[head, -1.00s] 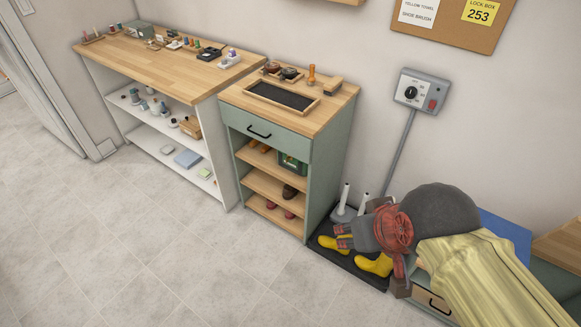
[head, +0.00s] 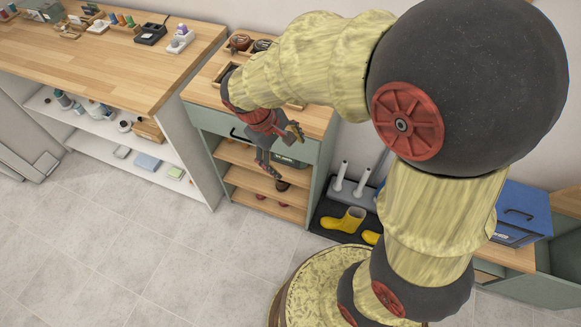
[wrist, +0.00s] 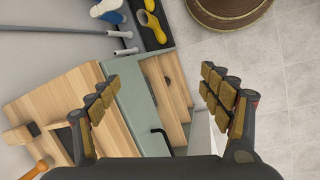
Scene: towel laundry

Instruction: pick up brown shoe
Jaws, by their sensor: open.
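A dark brown shoe (head: 283,185) sits on the middle shelf of the green shoe cabinet (head: 318,170), toward its right side. Only a small part of it shows. My gripper (head: 279,150) is in front of the cabinet, above the level of the shoe, pointing downward. In the wrist view my gripper (wrist: 165,103) has its fingers wide apart with nothing between them.
Reddish shoes (head: 260,196) stand on the lower shelf. A white-sided workbench (head: 190,150) stands to the left. A blue box (head: 521,213) sits at the right. The floor in front (head: 150,250) is clear.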

